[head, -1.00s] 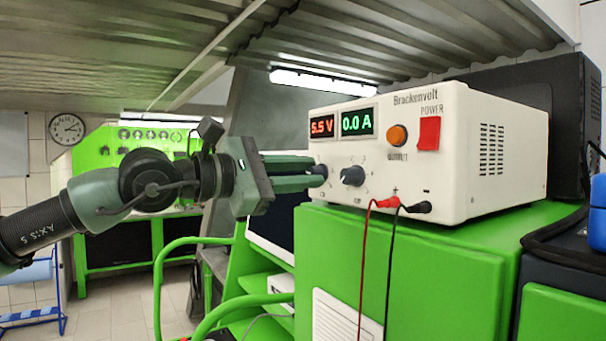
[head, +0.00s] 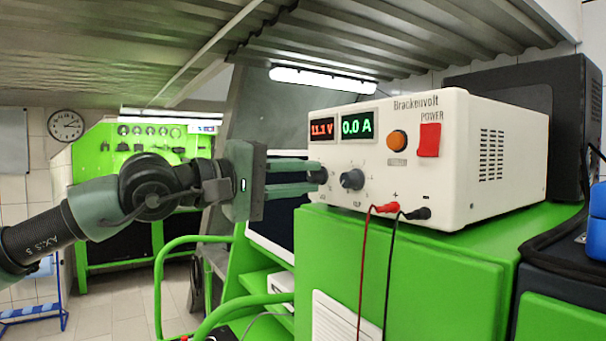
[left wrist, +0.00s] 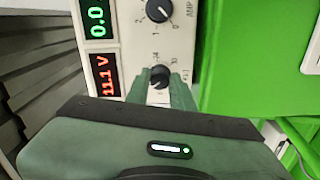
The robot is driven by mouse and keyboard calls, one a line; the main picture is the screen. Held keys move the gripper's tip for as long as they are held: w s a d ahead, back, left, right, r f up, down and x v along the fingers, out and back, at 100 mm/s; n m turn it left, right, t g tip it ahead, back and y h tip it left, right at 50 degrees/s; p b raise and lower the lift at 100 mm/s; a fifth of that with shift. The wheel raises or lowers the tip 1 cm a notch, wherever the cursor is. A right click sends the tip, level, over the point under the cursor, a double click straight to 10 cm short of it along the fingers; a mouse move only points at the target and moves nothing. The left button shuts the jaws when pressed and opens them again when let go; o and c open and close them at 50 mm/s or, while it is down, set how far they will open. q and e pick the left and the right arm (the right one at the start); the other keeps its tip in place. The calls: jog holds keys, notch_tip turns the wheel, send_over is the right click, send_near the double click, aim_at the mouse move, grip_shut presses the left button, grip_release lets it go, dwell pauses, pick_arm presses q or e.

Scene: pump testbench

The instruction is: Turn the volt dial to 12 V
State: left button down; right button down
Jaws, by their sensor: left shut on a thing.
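The white Brackenvolt power supply (head: 460,150) stands on a green cabinet. Its red volt display (head: 321,129) reads 11.1 V, and its green amp display (head: 357,125) reads 0.0 A. My left gripper (head: 318,176) is shut on the dark volt dial (left wrist: 160,78), the knob under the volt display. In the head view the fingers partly hide this dial. In the left wrist view the green fingers (left wrist: 161,92) lie on both sides of it. The amp dial (head: 352,180) is just to the right, apart from the fingers. My right gripper is not in view.
A red power switch (head: 429,139) and an orange output button (head: 397,140) are on the front panel. Red (head: 385,208) and black (head: 416,214) leads hang from the lower sockets. The green cabinet (head: 440,275) fills the space below.

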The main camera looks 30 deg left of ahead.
pick_arm(q)
jog(key=shift+m, duration=0.6)
jog(key=shift+f, duration=0.1)
jog(key=c, duration=1.2)
grip_release()
jog(key=shift+c, duration=0.2)
